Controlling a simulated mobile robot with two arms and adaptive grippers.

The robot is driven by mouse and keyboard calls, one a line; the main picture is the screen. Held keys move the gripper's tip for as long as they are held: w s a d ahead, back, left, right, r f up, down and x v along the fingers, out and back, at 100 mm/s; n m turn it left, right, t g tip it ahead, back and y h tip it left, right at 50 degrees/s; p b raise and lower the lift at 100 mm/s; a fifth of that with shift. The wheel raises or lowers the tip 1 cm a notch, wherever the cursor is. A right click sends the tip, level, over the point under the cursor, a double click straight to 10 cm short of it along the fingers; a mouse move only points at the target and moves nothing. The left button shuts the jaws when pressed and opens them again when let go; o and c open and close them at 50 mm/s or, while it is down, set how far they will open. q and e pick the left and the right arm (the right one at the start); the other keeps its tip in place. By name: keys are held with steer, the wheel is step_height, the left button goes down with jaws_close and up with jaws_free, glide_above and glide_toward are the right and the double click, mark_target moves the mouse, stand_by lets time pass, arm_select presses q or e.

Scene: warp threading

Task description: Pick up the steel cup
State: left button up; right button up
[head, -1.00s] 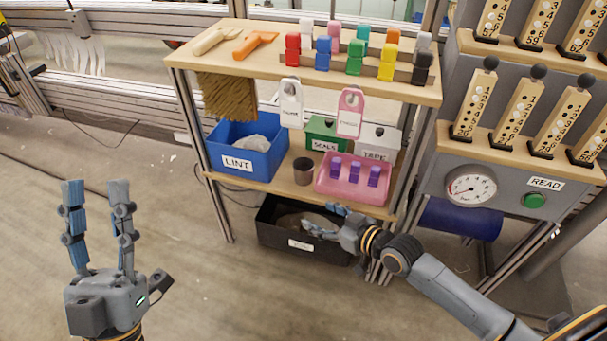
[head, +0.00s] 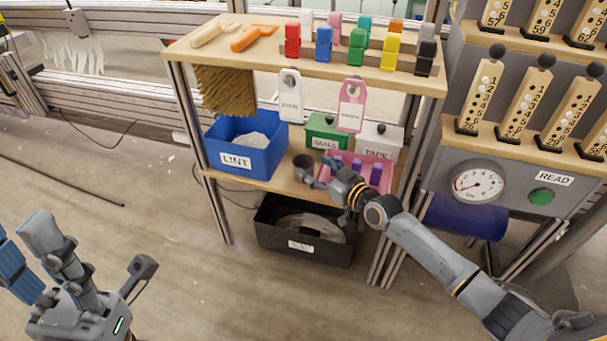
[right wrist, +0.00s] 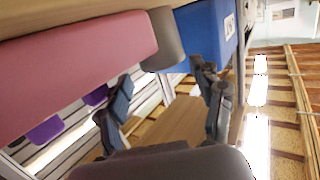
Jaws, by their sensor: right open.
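The steel cup (head: 304,168) is a small dark grey cup standing on the rack's middle shelf, between the blue LINT bin and the pink tray. My right gripper (head: 322,175) is open just to the right of the cup, at shelf height, with its fingers toward it. In the right wrist view the cup (right wrist: 166,40) shows sideways beyond the open fingers (right wrist: 166,88), with nothing between them. I cannot tell if a finger touches the cup. My left gripper (head: 22,248) is open and empty at the lower left, away from the rack.
The blue LINT bin (head: 236,160) stands left of the cup. The pink tray (head: 388,180) with purple blocks is partly hidden behind my right arm. The green SEALS box (head: 325,130) and white TAPE box (head: 378,140) stand behind. A black bin (head: 285,238) sits below; tags hang above.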

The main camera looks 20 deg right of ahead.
mark_target(297, 158)
steer(key=b+x, duration=0.1)
steer(key=x, duration=0.1)
steer(key=b+x, duration=0.1)
steer(key=x, duration=0.1)
steer(key=shift+a+f, duration=0.25)
steer(key=shift+f, duration=0.05)
steer(key=shift+w+a+b, duration=0.2)
steer(key=shift+w+b, duration=0.15)
steer(key=shift+w, duration=0.1)
steer(key=shift+r, duration=0.1)
steer(key=c, duration=1)
